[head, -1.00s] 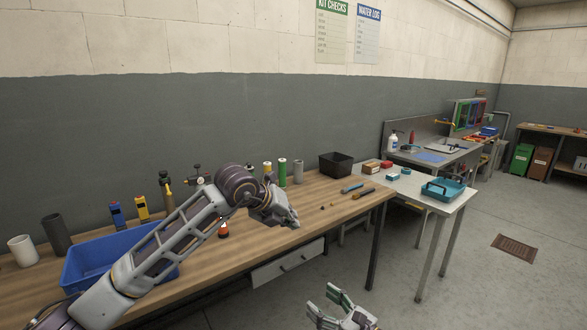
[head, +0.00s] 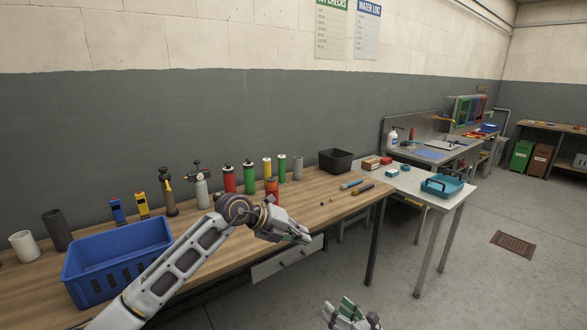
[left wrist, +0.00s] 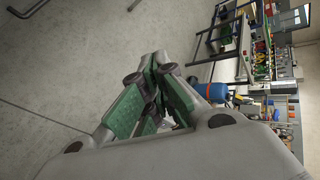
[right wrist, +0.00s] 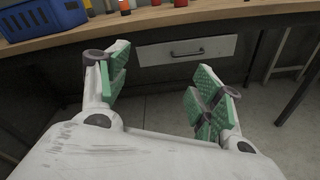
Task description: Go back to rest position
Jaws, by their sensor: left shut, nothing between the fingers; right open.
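My left gripper (head: 300,236) is in front of the wooden workbench's front edge in the head view, above the drawer. In the left wrist view its green-padded fingers (left wrist: 152,108) are closed together with nothing between them. My right gripper (head: 352,316) is low at the bottom edge of the head view, over the floor and partly cut off. In the right wrist view its green-padded fingers (right wrist: 160,95) are wide apart and empty, facing the bench drawer (right wrist: 187,50).
The wooden workbench (head: 335,207) holds a blue crate (head: 120,262), several canisters, a black bin (head: 336,160) and small tools. A side table (head: 452,196) with a teal tray (head: 443,187) stands to the right. The floor on the right is clear around a drain grate (head: 513,244).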

